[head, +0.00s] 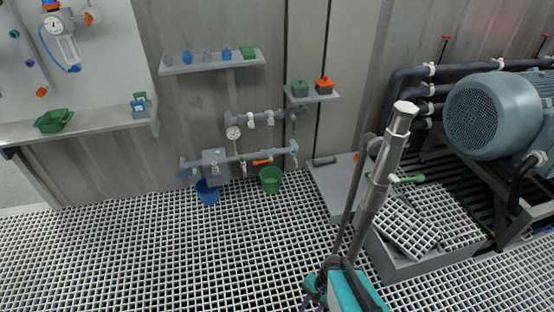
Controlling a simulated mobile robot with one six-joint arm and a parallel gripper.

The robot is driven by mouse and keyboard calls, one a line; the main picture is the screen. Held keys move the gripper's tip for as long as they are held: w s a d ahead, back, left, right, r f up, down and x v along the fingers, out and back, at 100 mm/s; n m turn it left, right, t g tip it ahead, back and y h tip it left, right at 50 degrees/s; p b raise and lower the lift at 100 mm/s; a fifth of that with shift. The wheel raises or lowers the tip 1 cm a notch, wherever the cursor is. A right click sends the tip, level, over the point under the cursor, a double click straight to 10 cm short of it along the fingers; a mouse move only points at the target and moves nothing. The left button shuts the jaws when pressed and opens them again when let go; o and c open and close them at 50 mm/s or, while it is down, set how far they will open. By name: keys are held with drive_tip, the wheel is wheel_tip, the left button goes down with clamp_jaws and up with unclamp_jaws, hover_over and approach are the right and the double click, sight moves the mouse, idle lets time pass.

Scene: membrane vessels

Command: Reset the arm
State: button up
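A teal and dark part (345,287), which looks like part of my own body or arm, shows at the bottom edge, right of centre. A grey metal tube with a pale cap and a thinner rod beside it rise from there towards the upper right; I cannot tell for sure whether they are mine. I cannot make out two fingertips or anything held.
A grey motor (490,115) and dark pipes stand at right, above a grey tray (395,268) with grating pieces. A blue bucket (207,192) and a green bucket (270,180) are by the wall pipes. The grating floor (130,245) at left is clear.

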drive_tip(key=s+d+n+g+h, duration=0.2)
drive_tip(key=s+d+n+h, duration=0.1)
drive_tip(key=s+d+n, duration=0.2)
drive_tip(key=s+n, duration=0.2)
drive_tip(key=n, duration=0.1)
drive_tip(key=shift+d+r+p, duration=0.2)
drive_tip(key=shift+d+p, duration=0.1)
drive_tip(key=shift+p, duration=0.1)
drive_tip(key=shift+o, duration=0.3)
drive_tip(key=shift+s, duration=0.2)
idle(0.9)
drive_tip(key=shift+a, duration=0.15)
